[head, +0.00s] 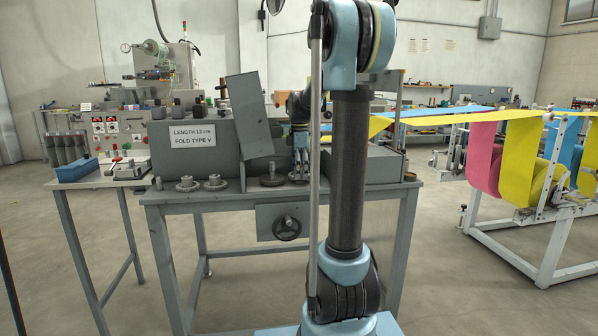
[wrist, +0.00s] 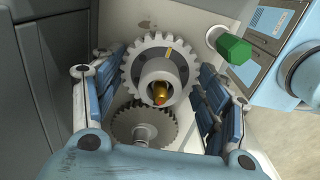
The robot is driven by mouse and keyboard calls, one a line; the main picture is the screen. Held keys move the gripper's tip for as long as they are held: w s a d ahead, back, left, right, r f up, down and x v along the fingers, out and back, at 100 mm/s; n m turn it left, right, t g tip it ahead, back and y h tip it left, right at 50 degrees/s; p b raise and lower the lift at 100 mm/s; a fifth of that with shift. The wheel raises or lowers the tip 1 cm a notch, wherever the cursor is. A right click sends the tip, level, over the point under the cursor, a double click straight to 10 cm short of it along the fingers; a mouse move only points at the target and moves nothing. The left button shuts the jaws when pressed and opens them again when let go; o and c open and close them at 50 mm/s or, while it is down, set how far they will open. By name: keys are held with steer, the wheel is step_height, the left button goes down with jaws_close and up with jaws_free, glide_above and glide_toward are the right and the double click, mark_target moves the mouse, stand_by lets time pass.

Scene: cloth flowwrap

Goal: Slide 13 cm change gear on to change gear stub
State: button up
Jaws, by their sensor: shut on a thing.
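My gripper (wrist: 154,88) is shut on a pale grey toothed change gear (wrist: 139,63), with blue-padded fingers on its left and right sides. The gear's round hub faces the wrist camera. A brass-coloured stub tip (wrist: 160,92) shows inside the hub's bore, low in the opening; I cannot tell how far the gear is on it. A darker gear (wrist: 142,124) sits just below, partly behind the held gear's hub. In the head view my gripper (head: 300,158) points down at the machine's front, beside the tilted grey cover; the held gear is not clear there.
A green hexagonal knob (wrist: 234,49) stands right of the held gear. Two loose gears (head: 188,184) (head: 214,182) and a dark handwheel-like part (head: 272,180) lie on the bench front. A tilted grey cover (head: 249,115) is left of my gripper. A sign (head: 193,136) reads length 13 cm, fold type V.

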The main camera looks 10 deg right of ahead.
steer(key=shift+f, duration=0.45)
stand_by(0.7)
steer(key=o, duration=1.1)
